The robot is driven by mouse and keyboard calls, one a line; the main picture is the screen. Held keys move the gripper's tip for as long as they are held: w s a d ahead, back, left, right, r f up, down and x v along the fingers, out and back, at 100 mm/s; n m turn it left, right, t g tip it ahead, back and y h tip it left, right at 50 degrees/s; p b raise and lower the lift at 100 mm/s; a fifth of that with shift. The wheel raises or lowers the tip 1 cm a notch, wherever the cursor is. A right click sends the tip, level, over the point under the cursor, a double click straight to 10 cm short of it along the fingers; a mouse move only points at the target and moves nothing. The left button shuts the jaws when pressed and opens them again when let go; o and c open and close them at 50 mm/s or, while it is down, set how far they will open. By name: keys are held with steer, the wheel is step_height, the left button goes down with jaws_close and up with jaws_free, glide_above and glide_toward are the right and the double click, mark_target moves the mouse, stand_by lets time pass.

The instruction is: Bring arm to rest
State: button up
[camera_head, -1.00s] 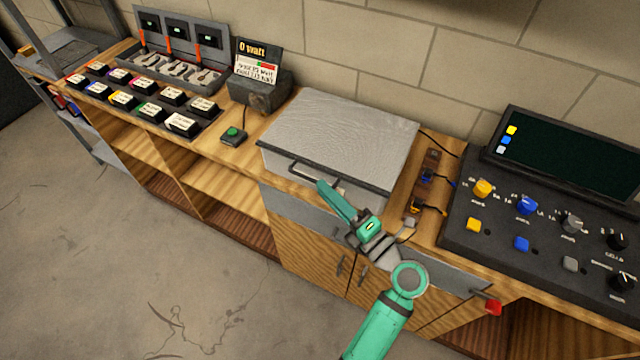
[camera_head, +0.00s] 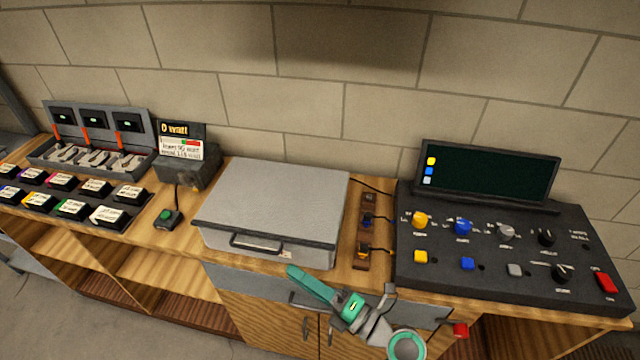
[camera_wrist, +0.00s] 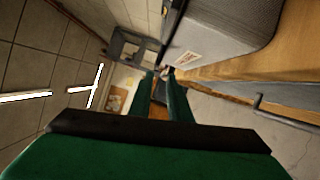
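My teal arm comes in from the bottom of the head view, and my gripper (camera_head: 292,272) points up and left. It is in front of the grey metal box (camera_head: 275,200) on the workbench, just below the box's front face in the picture. In the wrist view, the two green fingers of my gripper (camera_wrist: 161,76) stand apart with a gap between them. Nothing is held between them. In the head view the fingers overlap, so the gap does not show there. The box's side with a small label also shows in the wrist view (camera_wrist: 205,35).
A control panel (camera_head: 500,290) with knobs, buttons and a dark screen stands right of the box. A green button (camera_head: 166,215), a watt display (camera_head: 182,150), labelled blocks (camera_head: 72,208) and a switch rack (camera_head: 95,130) are at left. Open floor (camera_head: 50,320) lies before the bench.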

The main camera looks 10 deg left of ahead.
step_height(320, 180, down, 13)
steer(key=s+m+t+h, duration=0.2)
steer(key=m+t+h, duration=0.4)
steer(key=m, duration=0.8)
steer(key=s+d+f+m+g+h, duration=0.1)
steer(key=s+d+f+m+h, duration=0.55)
steer(key=m, duration=0.25)
steer(key=s+d+r+m+h, duration=0.1)
steer(key=s+d+m+h, duration=0.35)
steer(key=s+m, duration=0.4)
steer(key=s+r+m+t, duration=0.2)
steer(key=s+r, duration=0.6)
steer(key=s, duration=0.1)
steer(key=shift+t, duration=0.4)
